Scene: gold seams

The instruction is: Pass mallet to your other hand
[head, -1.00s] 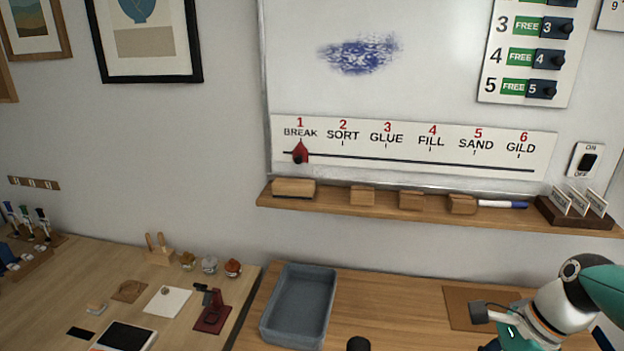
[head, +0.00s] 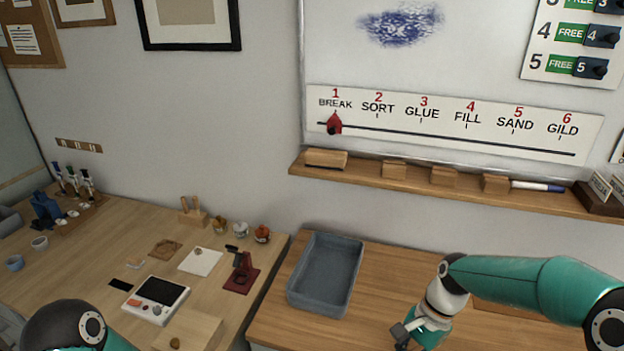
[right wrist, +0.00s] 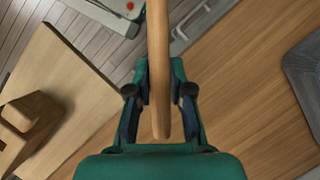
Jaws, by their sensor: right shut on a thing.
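The mallet's pale wooden handle (right wrist: 158,50) runs between the fingers of my right gripper (right wrist: 159,92) in the right wrist view and leaves that view at the top. My right gripper is shut on it. In the head view my right gripper (head: 425,335) hangs at the bottom edge, right of the grey tray, partly cut off. A small grey piece, apparently the mallet's head (head: 401,334), shows beside it. Only a dark joint and a bit of teal of my left arm show at the lower left. My left gripper is out of view.
A grey tray (head: 325,275) stands on the right wooden bench. The left bench (head: 120,240) holds a white device with a dark screen (head: 157,299), a red stand (head: 241,273) and several small jars. A narrow shelf (head: 400,180) with wooden blocks runs along the wall.

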